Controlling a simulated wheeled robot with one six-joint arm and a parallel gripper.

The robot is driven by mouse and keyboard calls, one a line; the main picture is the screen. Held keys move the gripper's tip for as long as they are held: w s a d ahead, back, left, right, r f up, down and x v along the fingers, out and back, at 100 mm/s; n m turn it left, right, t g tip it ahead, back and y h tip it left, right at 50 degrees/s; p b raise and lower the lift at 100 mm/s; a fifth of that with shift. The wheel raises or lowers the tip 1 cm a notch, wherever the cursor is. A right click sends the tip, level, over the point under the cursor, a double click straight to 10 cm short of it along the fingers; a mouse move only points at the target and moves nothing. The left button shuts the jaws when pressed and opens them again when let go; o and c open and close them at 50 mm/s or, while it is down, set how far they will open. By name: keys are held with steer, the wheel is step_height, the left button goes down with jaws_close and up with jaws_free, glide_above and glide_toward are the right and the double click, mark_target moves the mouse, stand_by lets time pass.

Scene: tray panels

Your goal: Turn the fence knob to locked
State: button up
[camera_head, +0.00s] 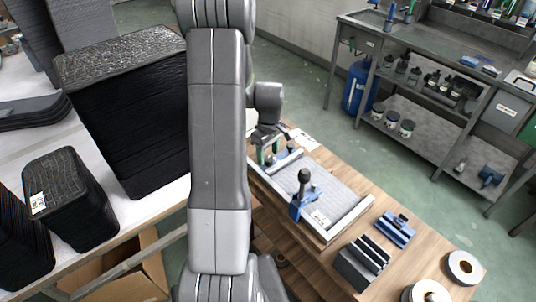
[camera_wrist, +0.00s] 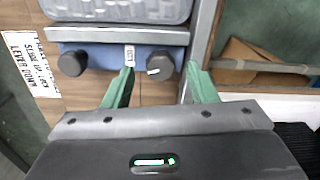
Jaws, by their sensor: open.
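In the wrist view, two round black knobs sit on a blue panel (camera_wrist: 103,53): a left knob (camera_wrist: 72,63) and a right knob (camera_wrist: 160,67) with a short white mark. A small white label (camera_wrist: 129,55) is between them; its text is too small to read, so I cannot tell which is the fence knob. My gripper (camera_wrist: 160,72) is open, its green fingers on either side of the right knob; contact is not visible. In the head view my gripper (camera_head: 267,147) is at the upper-left end of the tray fixture (camera_head: 345,222), partly hidden by my arm.
A sign (camera_wrist: 32,62) lies left of the panel in the wrist view. On the wooden table (camera_head: 385,270) stand a black lever on a blue bracket (camera_head: 303,200), a blue block (camera_head: 396,229), a dark slotted block (camera_head: 362,262) and tape rolls (camera_head: 463,267). Black stacks (camera_head: 125,110) stand left.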

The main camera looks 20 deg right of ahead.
steer(key=shift+f, duration=0.8)
steer(key=shift+c, duration=0.2)
steer(key=c, duration=0.9)
steer(key=shift+f+m+b, duration=0.15)
steer(key=shift+m+b, duration=0.4)
steer(key=shift+m, duration=0.05)
steer(key=shift+m+b, duration=0.55)
steer(key=shift+m, duration=0.75)
steer(key=o, duration=0.9)
steer(key=shift+o, duration=0.2)
steer(key=shift+r, duration=0.2)
